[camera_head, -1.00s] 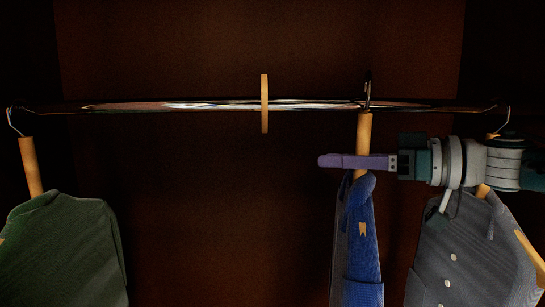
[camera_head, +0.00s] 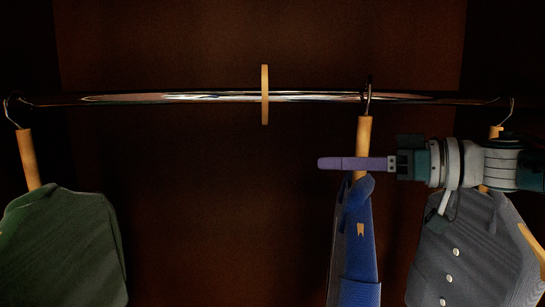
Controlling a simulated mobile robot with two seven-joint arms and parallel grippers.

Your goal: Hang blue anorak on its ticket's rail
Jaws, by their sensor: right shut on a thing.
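The blue anorak (camera_head: 358,245) hangs edge-on from a wooden hanger (camera_head: 363,135), right of the middle. The hanger's metal hook (camera_head: 368,90) is at the height of the rail (camera_head: 200,97) and overlaps it; I cannot tell for sure whether it rests on it. My right gripper (camera_head: 345,163) comes in from the right, its purple fingers crossing the hanger just above the anorak's collar. It is shut on the hanger. My left gripper is not in view. No ticket text is legible.
A wooden divider disc (camera_head: 264,95) sits on the rail at the middle. A green jacket (camera_head: 65,245) hangs at the far left and a grey buttoned jacket (camera_head: 470,250) at the right, behind my right arm. The rail between the green jacket and the anorak is otherwise free.

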